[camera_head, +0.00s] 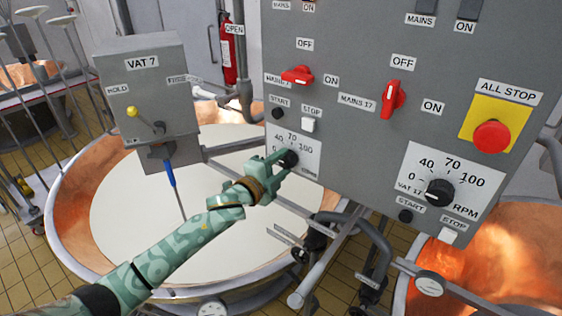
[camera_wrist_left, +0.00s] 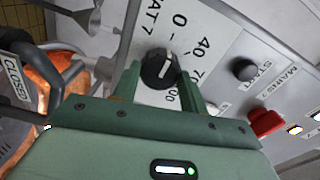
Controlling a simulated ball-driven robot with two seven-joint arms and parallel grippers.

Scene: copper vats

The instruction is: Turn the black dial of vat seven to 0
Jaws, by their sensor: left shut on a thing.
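The black dial of vat seven (camera_head: 289,158) sits on a white scale plate on the grey control panel, under the START and STOP buttons. It also shows in the left wrist view (camera_wrist_left: 160,69), where its white mark points roughly toward the 0. My left gripper (camera_head: 282,161) reaches up to the dial from the lower left and is shut on it. In the left wrist view one finger lies on each side of the dial. The fingers partly cover the dial and scale in the head view. My right gripper is not in view.
A similar vat 17 dial (camera_head: 440,192) and a red stop button (camera_head: 492,136) are at right. Red switches (camera_head: 298,75) sit above the vat seven dial. The grey VAT 7 box (camera_head: 145,90) stands left, above a copper vat (camera_head: 75,232). Pipes run below the panel.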

